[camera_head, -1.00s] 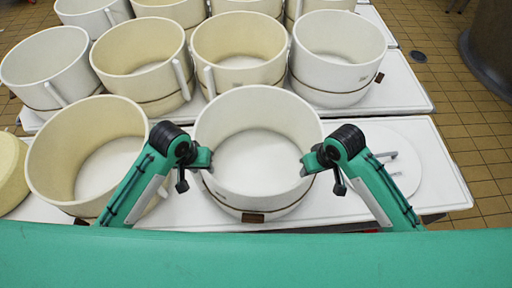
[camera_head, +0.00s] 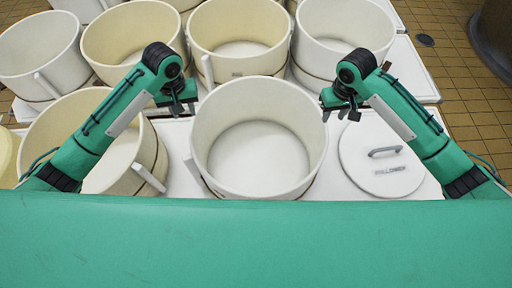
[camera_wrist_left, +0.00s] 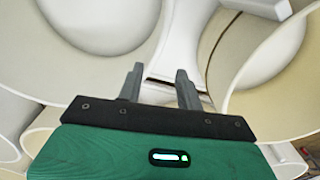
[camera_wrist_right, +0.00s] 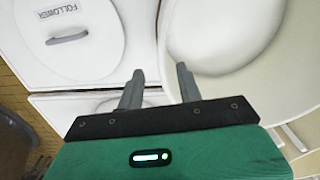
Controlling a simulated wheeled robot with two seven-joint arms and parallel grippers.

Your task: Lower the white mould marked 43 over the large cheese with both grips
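A white round mould (camera_head: 205,165) stands in the front middle, its open top facing up and a pale floor showing inside. I cannot read a 43 on it. My left gripper (camera_head: 180,102) is open and empty, off the mould's upper left rim. Its parted fingers also show in the left wrist view (camera_wrist_left: 158,86). My right gripper (camera_head: 338,106) is open and empty, off the upper right rim; its fingers show in the right wrist view (camera_wrist_right: 158,88), beside the mould's rim (camera_wrist_right: 173,60). A yellowish round thing (camera_head: 8,160) at the left edge may be the cheese, mostly cut off.
A cream mould (camera_head: 35,135) stands close on the left, partly behind my left arm. Several moulds (camera_head: 240,75) fill the row behind. A flat white lid marked FOLLOWER (camera_head: 400,168) with a grey handle lies on the right.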

